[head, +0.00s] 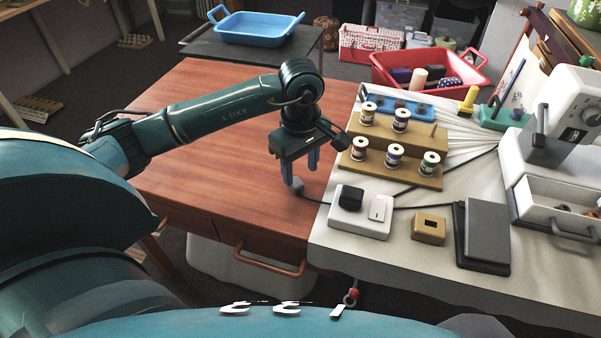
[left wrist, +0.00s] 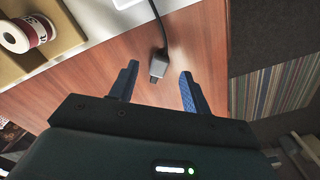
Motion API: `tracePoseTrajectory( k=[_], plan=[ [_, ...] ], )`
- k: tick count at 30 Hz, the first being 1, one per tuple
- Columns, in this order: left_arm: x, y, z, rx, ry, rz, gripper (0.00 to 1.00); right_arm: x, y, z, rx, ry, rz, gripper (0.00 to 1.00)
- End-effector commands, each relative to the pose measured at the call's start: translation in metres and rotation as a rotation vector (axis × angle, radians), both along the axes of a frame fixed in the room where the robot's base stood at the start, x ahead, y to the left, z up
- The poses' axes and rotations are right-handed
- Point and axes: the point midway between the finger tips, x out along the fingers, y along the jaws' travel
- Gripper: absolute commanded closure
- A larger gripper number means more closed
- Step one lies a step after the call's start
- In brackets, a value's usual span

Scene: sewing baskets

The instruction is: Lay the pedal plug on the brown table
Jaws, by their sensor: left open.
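The pedal plug (head: 297,186) is a small grey plug on a dark cord. It appears to rest on the brown table (head: 215,120), near its right edge beside the white table. In the left wrist view the plug (left wrist: 158,68) shows between the two blue fingers, with the cord running up from it. My left gripper (head: 300,172) points down over the plug. Its fingers (left wrist: 159,72) are apart, with visible gaps on both sides of the plug. My right gripper is in neither view.
The white table (head: 340,255) adjoins on the right. It holds a white socket box (head: 360,212) with a black plug, a tan box (head: 429,229), a dark pedal (head: 482,237) and a tan spool stand (head: 390,170). Most of the brown table's left and middle is clear.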

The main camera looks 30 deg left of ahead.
Motion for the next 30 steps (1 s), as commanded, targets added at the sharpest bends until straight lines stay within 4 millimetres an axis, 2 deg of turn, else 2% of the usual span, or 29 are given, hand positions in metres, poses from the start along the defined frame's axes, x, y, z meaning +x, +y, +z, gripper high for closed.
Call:
tracePoseTrajectory(
  k=[1, 6, 12, 18, 30],
  plan=[
    [0.001, 0.000, 0.014, 0.000, -0.005, -0.001, 0.52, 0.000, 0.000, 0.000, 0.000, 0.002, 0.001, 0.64],
    [0.001, -0.001, 0.053, 0.000, -0.006, -0.001, 0.52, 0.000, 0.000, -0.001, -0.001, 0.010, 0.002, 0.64],
    [0.001, -0.001, 0.089, -0.001, -0.004, -0.001, 0.52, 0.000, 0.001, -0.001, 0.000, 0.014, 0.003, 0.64],
    [0.000, -0.001, 0.103, -0.001, -0.001, 0.000, 0.52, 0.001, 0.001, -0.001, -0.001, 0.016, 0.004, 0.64],
    [0.000, -0.001, 0.104, -0.001, 0.000, 0.000, 0.52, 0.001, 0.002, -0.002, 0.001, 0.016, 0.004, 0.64]
  ],
)
